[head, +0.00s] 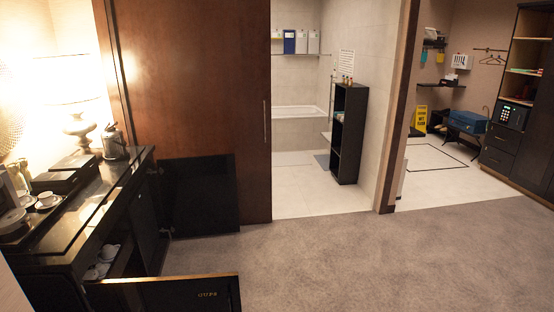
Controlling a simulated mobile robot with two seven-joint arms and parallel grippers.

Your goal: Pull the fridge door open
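A black minibar cabinet (118,198) stands along the left wall in the head view. A flat black door panel (200,195) stands out from its far end, swung open in front of the brown wooden door. I cannot tell for certain whether this panel is the fridge door, and no fridge interior shows. A dark front (146,228) on the cabinet's side looks closed. At the near end a panel with a gold top edge (165,293) is pulled out, with white cups (100,262) behind it. Neither of my grippers is in view.
A kettle (114,143), a lamp (77,120) and a cup (47,199) stand on the cabinet top. A brown sliding door (195,90) is behind. The grey carpet (350,255) to the right is clear. A black shelf (347,135) stands in the bathroom.

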